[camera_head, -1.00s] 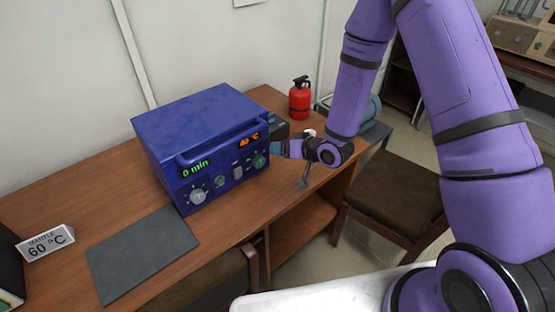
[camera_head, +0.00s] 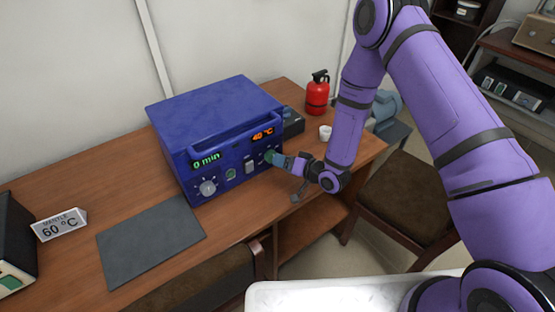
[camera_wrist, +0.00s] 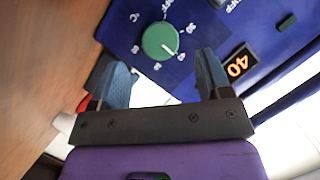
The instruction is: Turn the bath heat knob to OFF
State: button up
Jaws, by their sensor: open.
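A blue bath unit (camera_head: 215,117) stands on the wooden desk. Its green knob (camera_wrist: 160,41), at the right of the panel near the orange 40 °C display (camera_wrist: 238,65), appears to be the bath heat knob; its name is not readable. In the wrist view its white pointer line faces lower right, towards a dial mark too blurred to read surely. My gripper (camera_wrist: 161,76) is open and empty, its two blue-grey fingers short of the knob, which shows centred ahead between them. In the head view my gripper (camera_head: 280,160) is at the panel's right side, partly covering the knob.
A grey-white knob (camera_head: 208,188) and a green 0 min display (camera_head: 207,159) are on the panel's left. A dark mat (camera_head: 150,242) lies in front. A white cup (camera_head: 325,132) and red extinguisher-like can (camera_head: 317,95) stand behind my gripper.

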aim_at(271, 157)
jog(key=shift+x, duration=2)
jog(key=c, duration=0.9)
